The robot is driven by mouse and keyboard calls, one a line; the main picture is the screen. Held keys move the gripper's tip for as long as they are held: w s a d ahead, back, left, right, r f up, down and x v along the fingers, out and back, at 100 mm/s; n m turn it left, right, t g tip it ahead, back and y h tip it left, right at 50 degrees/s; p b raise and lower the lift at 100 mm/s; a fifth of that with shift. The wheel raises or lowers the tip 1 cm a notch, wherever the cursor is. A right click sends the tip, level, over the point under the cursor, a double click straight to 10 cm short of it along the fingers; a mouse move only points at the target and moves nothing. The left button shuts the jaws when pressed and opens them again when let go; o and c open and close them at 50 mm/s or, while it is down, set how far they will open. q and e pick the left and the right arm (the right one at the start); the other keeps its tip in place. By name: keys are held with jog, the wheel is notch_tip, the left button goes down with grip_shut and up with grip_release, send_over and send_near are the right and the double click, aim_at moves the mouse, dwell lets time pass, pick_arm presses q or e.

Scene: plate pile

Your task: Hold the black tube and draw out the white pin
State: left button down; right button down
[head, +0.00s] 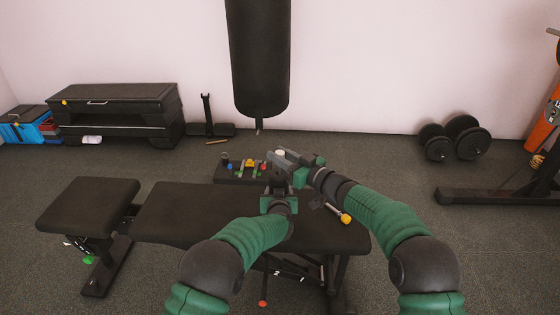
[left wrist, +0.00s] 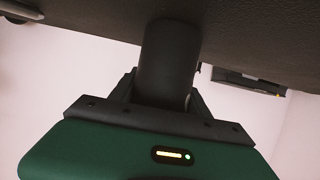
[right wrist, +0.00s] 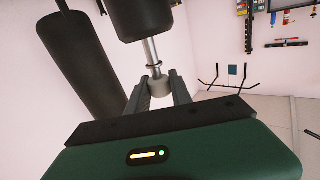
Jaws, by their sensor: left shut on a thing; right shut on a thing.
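The black tube (left wrist: 167,60) stands between the jaws of my left gripper (left wrist: 163,95) in the left wrist view, and they are shut on it. The tube's end (right wrist: 141,18) also shows at the top of the right wrist view. The white pin (right wrist: 159,87) has a pale knob on a thin metal shaft running to the tube. My right gripper (right wrist: 160,94) is shut on that knob. In the head view my left gripper (head: 276,182) and right gripper (head: 297,160) are close together above the bench and hide most of the tube and pin.
A padded bench (head: 180,212) lies below my arms. A dark tray (head: 235,176) with small coloured parts sits behind the grippers. A yellow-ended tool (head: 345,218) lies at the bench's right. A punching bag (head: 259,60) hangs behind.

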jog(key=shift+r, duration=3.2)
pick_arm(q)
jog(key=shift+c, duration=2.2)
grip_release()
